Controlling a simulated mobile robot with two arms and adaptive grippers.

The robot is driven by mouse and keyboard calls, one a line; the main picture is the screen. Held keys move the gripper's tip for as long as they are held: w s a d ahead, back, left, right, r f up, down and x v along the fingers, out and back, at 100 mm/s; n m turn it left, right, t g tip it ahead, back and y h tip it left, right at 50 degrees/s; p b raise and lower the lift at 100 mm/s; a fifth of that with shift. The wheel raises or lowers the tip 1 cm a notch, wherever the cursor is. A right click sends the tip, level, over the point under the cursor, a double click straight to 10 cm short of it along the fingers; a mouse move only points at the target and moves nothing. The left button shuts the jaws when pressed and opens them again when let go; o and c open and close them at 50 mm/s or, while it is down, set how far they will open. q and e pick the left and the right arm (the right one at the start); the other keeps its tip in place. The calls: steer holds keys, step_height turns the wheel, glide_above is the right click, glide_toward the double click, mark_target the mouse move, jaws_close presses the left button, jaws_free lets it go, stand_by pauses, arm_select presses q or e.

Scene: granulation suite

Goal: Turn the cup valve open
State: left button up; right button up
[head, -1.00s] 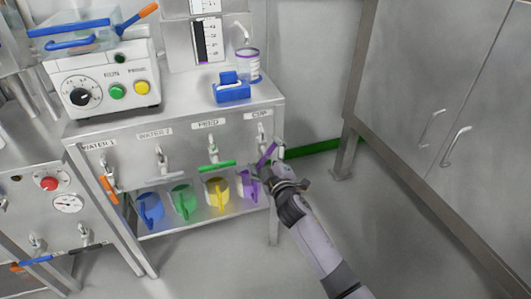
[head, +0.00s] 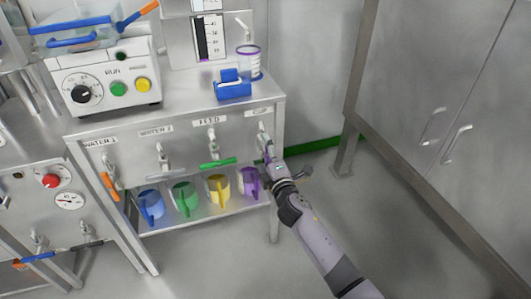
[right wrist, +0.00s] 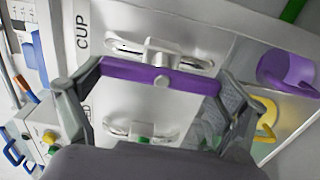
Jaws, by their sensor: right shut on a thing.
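The cup valve is at the right end of the bench front, under the CUP label (head: 257,112). Its purple bar handle (right wrist: 160,75) fills the middle of the right wrist view, with a metal valve body (right wrist: 160,52) behind it. My right gripper (right wrist: 158,77) is shut on the purple handle, one finger at each end of the bar. In the head view my right gripper (head: 268,154) is at the cup valve and hides most of the handle. My left gripper is not in view.
The feed valve's green handle (head: 217,163) is just left of the cup valve. Blue, green, yellow and purple jugs (head: 250,182) stand on the shelf below. A clear cup (head: 249,62) and blue block (head: 233,86) are on the bench top. Floor to the right is open.

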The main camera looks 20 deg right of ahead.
stand_by(0.4)
steer(key=o, duration=0.9)
steer(key=s, duration=1.2)
steer(key=shift+d, duration=0.15)
